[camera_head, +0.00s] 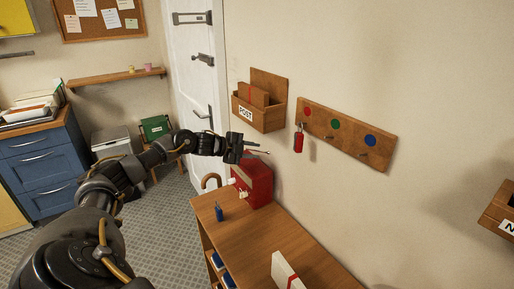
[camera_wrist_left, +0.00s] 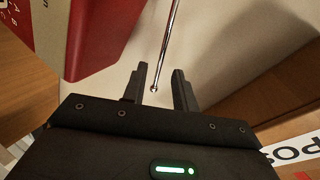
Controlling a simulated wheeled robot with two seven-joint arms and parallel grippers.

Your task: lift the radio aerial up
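The red radio (camera_head: 254,184) stands at the back of the wooden cabinet top, against the wall; its red body also shows at the upper left of the left wrist view (camera_wrist_left: 98,35). Its thin metal aerial (camera_wrist_left: 169,42) runs down from the top of that view to a small ball tip. The aerial also shows as a short thin rod (camera_head: 259,151) above the radio in the head view. My left gripper (camera_wrist_left: 160,76) is open, with the ball tip in the gap, closer to the left finger in the picture. Contact cannot be told. My right gripper is not in view.
A wooden post box (camera_head: 259,117) hangs on the wall just behind my left gripper. A hook board (camera_head: 345,137) with a red tag (camera_head: 298,141) hangs to its right. A blue object (camera_head: 219,211) and a white-and-red item (camera_head: 287,272) are on the cabinet top (camera_head: 250,240).

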